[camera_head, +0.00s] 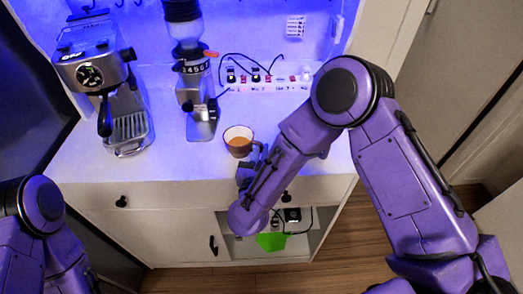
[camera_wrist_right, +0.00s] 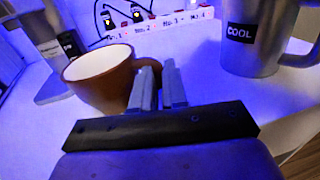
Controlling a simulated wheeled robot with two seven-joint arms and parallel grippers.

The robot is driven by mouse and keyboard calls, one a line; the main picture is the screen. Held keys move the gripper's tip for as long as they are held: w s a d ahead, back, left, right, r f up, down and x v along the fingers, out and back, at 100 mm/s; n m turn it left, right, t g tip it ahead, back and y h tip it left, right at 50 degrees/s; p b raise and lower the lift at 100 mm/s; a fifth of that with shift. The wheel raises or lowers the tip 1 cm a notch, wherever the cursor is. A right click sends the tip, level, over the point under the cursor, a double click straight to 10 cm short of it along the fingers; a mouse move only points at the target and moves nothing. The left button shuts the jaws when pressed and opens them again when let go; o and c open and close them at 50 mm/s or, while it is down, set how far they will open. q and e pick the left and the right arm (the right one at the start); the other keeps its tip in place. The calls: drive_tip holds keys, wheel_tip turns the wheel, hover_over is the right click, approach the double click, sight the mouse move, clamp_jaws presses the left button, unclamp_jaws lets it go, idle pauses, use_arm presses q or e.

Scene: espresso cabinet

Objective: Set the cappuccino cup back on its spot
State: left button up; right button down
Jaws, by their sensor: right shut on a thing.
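The brown cup (camera_head: 238,140) is at the front part of the white counter, with a pale rim and brown showing inside from above. In the right wrist view the cup (camera_wrist_right: 98,82) is on the left, upright or nearly so. My right gripper (camera_head: 257,156) is at its right side; in the wrist view its fingers (camera_wrist_right: 158,82) are closed on the handle, which they partly hide. I cannot tell whether the cup's base touches the counter. No marked spot for it shows. My left arm is at the lower left; its gripper is out of the picture.
A steel espresso machine (camera_head: 104,82) and a grinder (camera_head: 196,90) stand behind and left. A power strip (camera_head: 270,84) with cables lies at the back. A steel mug labelled COOL (camera_wrist_right: 252,38) stands right of the fingers. The counter's front left is clear. A green bin (camera_head: 271,241) sits below.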

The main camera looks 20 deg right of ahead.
drive_tip(key=shift+f, duration=0.15)
drive_tip(key=c, duration=1.2)
unclamp_jaws()
drive_tip(key=shift+o, duration=0.2)
drive_tip(key=shift+r, duration=0.25)
drive_tip(key=b+v, duration=0.4)
drive_tip(key=v, duration=0.8)
drive_tip(key=shift+f, duration=0.1)
